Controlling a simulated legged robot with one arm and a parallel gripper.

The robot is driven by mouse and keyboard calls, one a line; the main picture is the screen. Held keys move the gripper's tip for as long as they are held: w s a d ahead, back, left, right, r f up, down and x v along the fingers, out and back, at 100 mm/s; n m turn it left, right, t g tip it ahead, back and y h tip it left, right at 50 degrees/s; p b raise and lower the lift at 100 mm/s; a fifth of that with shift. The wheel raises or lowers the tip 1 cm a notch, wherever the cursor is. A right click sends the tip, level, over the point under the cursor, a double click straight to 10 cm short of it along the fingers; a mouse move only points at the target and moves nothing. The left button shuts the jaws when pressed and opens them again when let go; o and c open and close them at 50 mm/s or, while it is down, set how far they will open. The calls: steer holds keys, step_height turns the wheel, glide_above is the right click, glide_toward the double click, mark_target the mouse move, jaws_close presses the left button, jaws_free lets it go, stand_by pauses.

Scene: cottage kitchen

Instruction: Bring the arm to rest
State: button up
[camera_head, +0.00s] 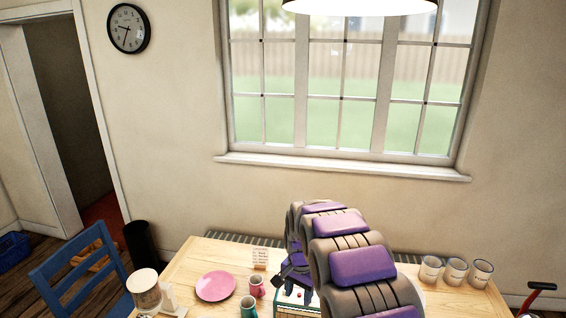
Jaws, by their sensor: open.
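My arm, grey with purple pads, rises from the bottom right of centre and arches over the wooden table (213,255). My gripper (283,280), dark and small in view, is at the left of the arm, over the table. It is open and I see nothing held in it. The arm hides part of the gripper and the middle of the table. A teal-edged box (295,296) shows just below the gripper; whether they touch I cannot tell.
On the table are a pink plate (216,286), a pink mug (257,286), a green mug (249,307), a small card (260,258), and three cups (456,271) at right. A lamp-like object (145,290) stands at left. A blue chair (82,270) is left of the table.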

steer(key=s+d+r+n+b, duration=0.1)
steer(key=s+d+r, duration=0.15)
steer(key=s, duration=0.45)
steer(key=s+d+r+n+b, duration=0.1)
steer(key=s+d+r, duration=0.15)
steer(key=s, duration=0.55)
steer(key=s+d+r+n+b, duration=0.1)
steer(key=s+d+r+b, duration=0.15)
steer(key=s, duration=0.45)
steer(key=s+d+f+n+g, duration=0.1)
steer(key=s, duration=0.9)
steer(key=s+d+f+n+b, duration=0.1)
steer(key=s+n, duration=0.1)
steer(key=s, duration=0.8)
steer(key=shift+s+f+n+g+b, duration=0.25)
steer(key=shift+s+n+g+b, duration=0.05)
steer(key=shift+s+g, duration=0.1)
